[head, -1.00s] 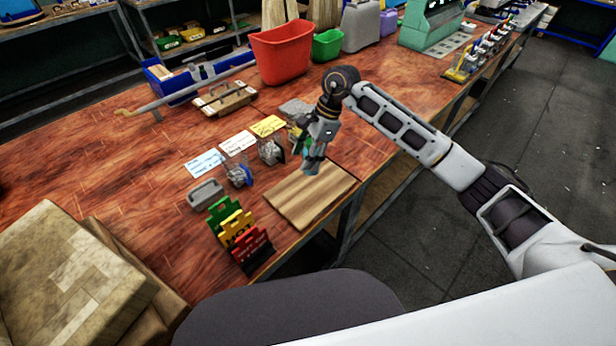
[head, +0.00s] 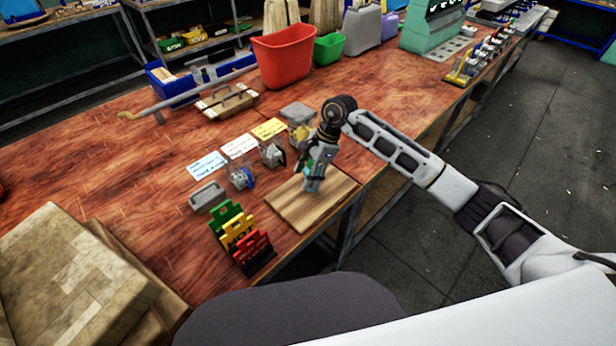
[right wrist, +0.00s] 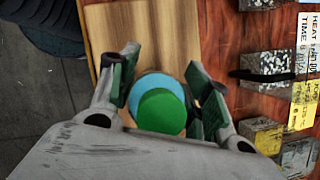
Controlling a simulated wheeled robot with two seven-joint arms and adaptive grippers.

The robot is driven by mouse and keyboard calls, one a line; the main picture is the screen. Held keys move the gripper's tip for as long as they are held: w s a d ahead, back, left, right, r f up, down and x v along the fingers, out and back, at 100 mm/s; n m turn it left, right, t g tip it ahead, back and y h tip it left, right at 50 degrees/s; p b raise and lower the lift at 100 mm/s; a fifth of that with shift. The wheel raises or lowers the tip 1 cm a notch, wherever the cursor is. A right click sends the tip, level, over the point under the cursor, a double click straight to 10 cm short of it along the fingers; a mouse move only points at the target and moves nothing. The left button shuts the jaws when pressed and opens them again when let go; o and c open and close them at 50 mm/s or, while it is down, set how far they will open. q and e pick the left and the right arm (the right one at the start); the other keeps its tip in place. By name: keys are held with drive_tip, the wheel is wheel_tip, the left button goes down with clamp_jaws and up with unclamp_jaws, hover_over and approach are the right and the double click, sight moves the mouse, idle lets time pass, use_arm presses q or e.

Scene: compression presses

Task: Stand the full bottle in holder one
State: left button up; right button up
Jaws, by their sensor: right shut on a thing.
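My right gripper (head: 314,187) is over the light wooden board (head: 283,207) near the table's front edge. In the right wrist view its two fingers (right wrist: 160,95) are shut around a bottle with a round green top (right wrist: 160,112) and a light blue part (right wrist: 150,82). In the head view the bottle is mostly hidden by the gripper. I cannot tell whether it touches the board. Small clamp-like units stand by the cards, one with a blue part (head: 241,177) and one with a dark part (head: 272,155). Which is holder one is unclear. My left gripper is out of view.
Blue (head: 207,166), white (head: 239,146) and yellow (head: 269,128) cards lie behind the units. A grey tray (head: 207,196) and coloured signs (head: 240,236) stand left of the board. A red bin (head: 284,57) is farther back.

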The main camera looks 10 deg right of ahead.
drive_tip(key=shift+f, duration=1)
drive_tip(key=o, duration=1)
drive_tip(key=shift+c, duration=0.2)
drive_tip(key=shift+o, duration=1.1)
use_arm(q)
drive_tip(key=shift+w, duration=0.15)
use_arm(e)
drive_tip(key=shift+o, duration=0.3)
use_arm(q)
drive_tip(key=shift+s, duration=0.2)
